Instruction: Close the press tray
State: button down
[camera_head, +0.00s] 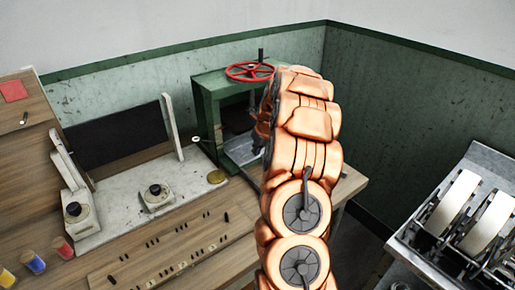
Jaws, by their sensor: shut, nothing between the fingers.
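The press (209,110) is a green frame with a red handwheel on top, standing at the back of the wooden bench. Its press tray (240,150) is a grey metal plate low in the frame's opening. The tray's right part is hidden by my orange arm. My gripper (258,143) shows as a small dark shape at the left of the arm, in front of the press opening and close to the tray. It is shut with nothing in it. I cannot tell whether it touches the tray.
Left of the press stands a white stand with a dark panel (118,137) and small black-knobbed devices (156,194). A slotted board (175,255) and coloured spools (33,262) lie in front. A metal basin with white reels (453,203) stands at right, across a floor gap.

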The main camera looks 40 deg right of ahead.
jog(key=shift+w, duration=0.1)
jog(key=shift+w+d, duration=0.1)
jog(key=shift+w, duration=0.9)
